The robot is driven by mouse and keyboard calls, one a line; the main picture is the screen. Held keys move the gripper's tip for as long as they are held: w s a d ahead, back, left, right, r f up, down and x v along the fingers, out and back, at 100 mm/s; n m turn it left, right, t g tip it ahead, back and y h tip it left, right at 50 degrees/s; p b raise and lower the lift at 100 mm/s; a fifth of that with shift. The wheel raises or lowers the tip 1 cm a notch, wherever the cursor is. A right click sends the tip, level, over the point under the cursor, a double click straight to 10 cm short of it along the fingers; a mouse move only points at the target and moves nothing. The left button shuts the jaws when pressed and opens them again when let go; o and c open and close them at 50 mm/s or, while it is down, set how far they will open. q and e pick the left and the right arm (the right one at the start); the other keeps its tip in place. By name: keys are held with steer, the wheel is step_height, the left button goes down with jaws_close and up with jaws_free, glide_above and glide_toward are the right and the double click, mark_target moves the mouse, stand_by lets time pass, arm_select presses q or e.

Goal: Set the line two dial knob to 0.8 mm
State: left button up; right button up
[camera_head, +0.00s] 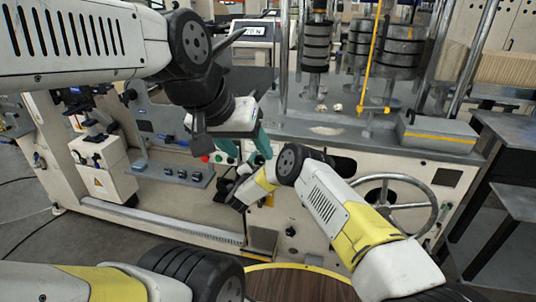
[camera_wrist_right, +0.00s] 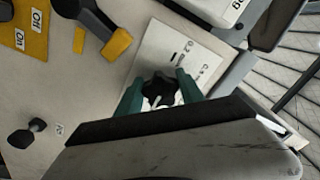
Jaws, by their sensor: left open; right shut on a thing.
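The black lobed dial knob (camera_wrist_right: 160,90) is in the right wrist view, with a pale pointer mark on it. It sits on a white dial plate (camera_wrist_right: 182,52) whose small markings I cannot read. My right gripper (camera_wrist_right: 159,94) has its teal fingers on either side of the knob and is shut on it. In the head view my right gripper (camera_head: 230,183) is low at the machine's front panel, and the knob is hidden there. My left gripper (camera_head: 246,150) is open and empty above it, with its teal fingers spread.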

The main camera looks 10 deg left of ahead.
steer(key=o, duration=1.4)
steer(key=s, duration=0.7)
steer(key=shift+s, duration=0.4)
steer(key=shift+a, duration=0.1)
